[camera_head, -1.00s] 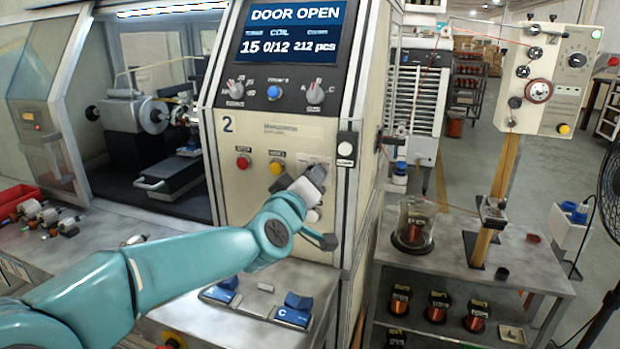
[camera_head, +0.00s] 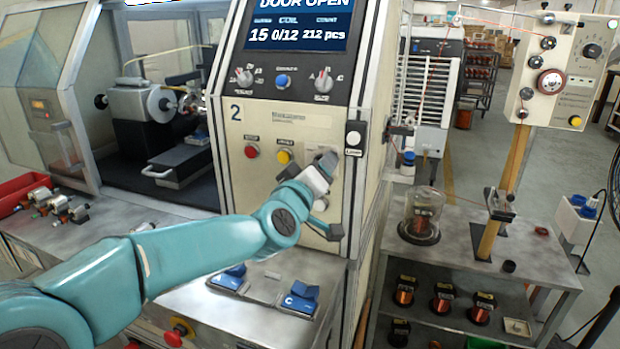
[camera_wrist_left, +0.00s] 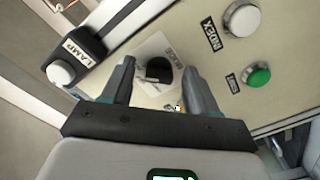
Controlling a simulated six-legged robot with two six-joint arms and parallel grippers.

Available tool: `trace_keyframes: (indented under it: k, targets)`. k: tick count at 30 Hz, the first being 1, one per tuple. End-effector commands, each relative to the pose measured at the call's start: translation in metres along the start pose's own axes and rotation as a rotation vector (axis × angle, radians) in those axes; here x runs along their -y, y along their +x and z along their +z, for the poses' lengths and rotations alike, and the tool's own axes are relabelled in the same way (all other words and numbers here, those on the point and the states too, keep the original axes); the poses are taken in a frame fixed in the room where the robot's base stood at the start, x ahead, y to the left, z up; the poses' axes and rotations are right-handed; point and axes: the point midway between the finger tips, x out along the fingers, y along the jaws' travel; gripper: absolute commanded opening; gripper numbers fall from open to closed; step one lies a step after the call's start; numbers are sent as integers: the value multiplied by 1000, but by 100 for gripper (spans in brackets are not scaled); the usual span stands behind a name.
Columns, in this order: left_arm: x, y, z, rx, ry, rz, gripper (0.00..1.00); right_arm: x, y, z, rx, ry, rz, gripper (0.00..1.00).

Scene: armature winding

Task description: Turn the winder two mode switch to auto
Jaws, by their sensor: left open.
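Winder two is the cream cabinet (camera_head: 262,190) marked 2 in the head view. My left gripper (camera_head: 324,166) is close to the lower right of its front panel, right of the yellow button (camera_head: 284,156). It hides the switch there in this view. In the left wrist view a black rotary knob (camera_wrist_left: 160,73) sits on a small pale plate (camera_wrist_left: 152,50). My left gripper (camera_wrist_left: 159,65) is open, with one finger on each side of the knob. I cannot tell whether the fingers touch it. The knob's setting and plate lettering are too small to read. My right gripper is not in view.
A red button (camera_head: 251,151) is left of the yellow one. A lamp switch block (camera_head: 354,138) is at the panel's right edge. The wrist view shows a white button (camera_wrist_left: 241,19) and a green button (camera_wrist_left: 258,76). Blue two-hand controls (camera_head: 300,298) lie below the panel.

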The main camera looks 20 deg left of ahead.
Motion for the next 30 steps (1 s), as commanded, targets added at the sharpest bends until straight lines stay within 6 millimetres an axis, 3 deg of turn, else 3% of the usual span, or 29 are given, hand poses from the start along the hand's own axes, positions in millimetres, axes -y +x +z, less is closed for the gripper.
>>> trace_keyframes:
  k: [5,12,18,24,30]
  targets:
    - [1,-28,1,-1,0,3,59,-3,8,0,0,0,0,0]
    - [0,-93,0,-2,-1,4,59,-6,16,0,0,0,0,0]
    - [0,-137,-1,-2,0,3,59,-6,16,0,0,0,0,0]
    - [0,-158,-1,-2,0,2,59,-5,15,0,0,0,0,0]
    - [0,-161,0,-2,0,1,59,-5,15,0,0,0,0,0]
